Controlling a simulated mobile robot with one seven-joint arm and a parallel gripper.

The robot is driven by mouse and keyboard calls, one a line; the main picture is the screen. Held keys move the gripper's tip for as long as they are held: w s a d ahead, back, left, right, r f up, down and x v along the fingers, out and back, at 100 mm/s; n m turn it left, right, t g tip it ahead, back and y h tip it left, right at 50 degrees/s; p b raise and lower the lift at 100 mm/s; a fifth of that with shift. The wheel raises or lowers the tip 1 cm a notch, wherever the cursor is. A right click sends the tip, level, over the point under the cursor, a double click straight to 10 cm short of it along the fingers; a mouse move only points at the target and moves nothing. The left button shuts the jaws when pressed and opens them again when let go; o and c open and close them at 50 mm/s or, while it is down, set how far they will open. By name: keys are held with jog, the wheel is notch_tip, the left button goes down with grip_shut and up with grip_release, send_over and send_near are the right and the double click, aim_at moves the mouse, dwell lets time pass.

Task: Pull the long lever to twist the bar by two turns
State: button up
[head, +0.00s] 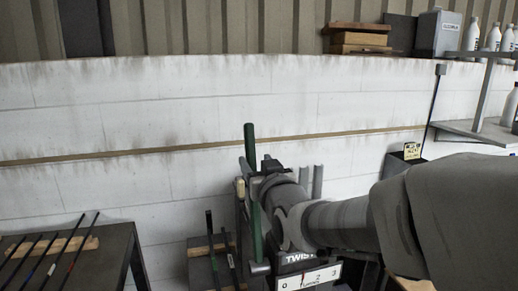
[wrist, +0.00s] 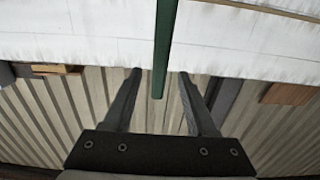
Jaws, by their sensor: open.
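The long green lever (head: 250,145) stands nearly upright left of my arm in the head view. Its lower part (head: 257,235) runs down to the machine labelled TWIST. My gripper (head: 262,177) is beside the lever, at its middle. In the wrist view the green lever (wrist: 161,60) comes from the top edge and ends between the two fingers of my gripper (wrist: 160,76). The fingers are spread, with a gap on each side of the lever. A white turns scale (head: 308,277) shows 0, 2 and 3; my arm hides most of the machine and the bar.
A dark table (head: 118,240) with several thin rods stands at the lower left. More rods lie on a rack (head: 208,247) left of the lever. A grey shelf (head: 475,130) with white bottles is at the right. A white block wall (head: 150,110) stands behind.

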aim_at(248, 150)
jog(key=p+x, duration=0.1)
jog(key=x, duration=0.7)
jog(key=shift+w+a, duration=0.1)
jog(key=shift+w, duration=0.2)
jog(key=shift+c, duration=0.3)
grip_shut()
dwell(0.9)
